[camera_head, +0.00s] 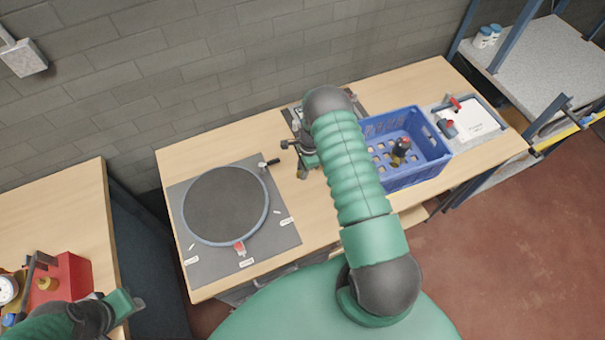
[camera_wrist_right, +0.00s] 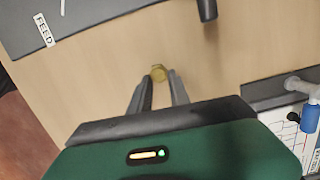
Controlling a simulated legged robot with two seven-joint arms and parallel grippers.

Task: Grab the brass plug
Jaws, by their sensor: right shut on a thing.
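The brass plug (camera_wrist_right: 158,73) is a small, round, gold-coloured piece in the right wrist view, over the bare wooden table. My right gripper (camera_wrist_right: 159,76) is shut on it, with the plug between the tips of its two dark fingers. In the head view my right gripper (camera_head: 301,168) is small and partly hidden by my green arm, beside the left side of the blue crate. My left gripper (camera_head: 125,303) is at the lower left, by the other table; its fingers do not show clearly.
A grey mat with a round dark disc (camera_head: 225,203) lies left on the wooden table (camera_head: 330,237). The blue crate (camera_head: 418,175) holds a dark fitting (camera_head: 400,150). A white panel with a red-handled valve (camera_head: 455,103) is at the right. A red box (camera_head: 67,277) stands lower left.

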